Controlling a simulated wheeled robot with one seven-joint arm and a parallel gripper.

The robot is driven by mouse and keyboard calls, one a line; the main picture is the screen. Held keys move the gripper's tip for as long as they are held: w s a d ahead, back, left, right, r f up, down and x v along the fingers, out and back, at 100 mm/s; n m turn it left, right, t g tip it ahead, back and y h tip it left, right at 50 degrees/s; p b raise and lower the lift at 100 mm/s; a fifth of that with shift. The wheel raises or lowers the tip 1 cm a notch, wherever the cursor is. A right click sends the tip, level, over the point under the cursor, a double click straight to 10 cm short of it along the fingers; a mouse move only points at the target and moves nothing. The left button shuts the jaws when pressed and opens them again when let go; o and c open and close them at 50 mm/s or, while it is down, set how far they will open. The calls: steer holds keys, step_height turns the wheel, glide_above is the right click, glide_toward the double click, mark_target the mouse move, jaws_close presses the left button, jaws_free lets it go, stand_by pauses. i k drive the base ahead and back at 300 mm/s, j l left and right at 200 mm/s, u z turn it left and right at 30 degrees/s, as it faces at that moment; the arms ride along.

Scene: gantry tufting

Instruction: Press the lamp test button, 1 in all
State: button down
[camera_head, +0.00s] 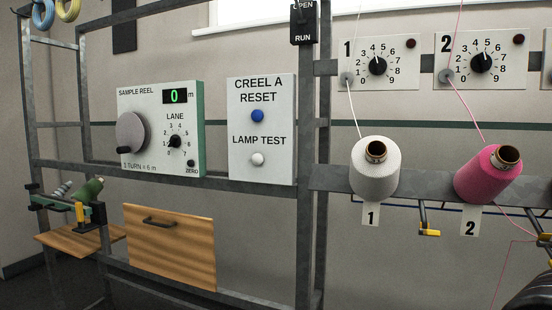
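The lamp test button (257,159) is a small white round button under the words LAMP TEST. It sits low on a white panel (284,140) fixed to the grey metal frame. A blue button (257,116) is above it, under the words CREEL A RESET. Nothing covers either button. My gripper does not show in the head view.
Left of the panel is a sample reel box (191,113) with a crank, lane dial and display reading 0. A wooden drawer (170,247) hangs below. White (375,178) and pink (480,180) yarn cones stand at right under numbered dials. Space before the panel looks clear.

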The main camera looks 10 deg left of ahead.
mark_target(258, 160)
steer(key=i+j+z, duration=0.1)
steer(key=j, duration=0.4)
steer(key=i+j, duration=0.1)
steer(key=j, duration=0.45)
steer(key=i+j+z, duration=0.15)
steer(key=j, duration=0.35)
steer(key=k, duration=0.05)
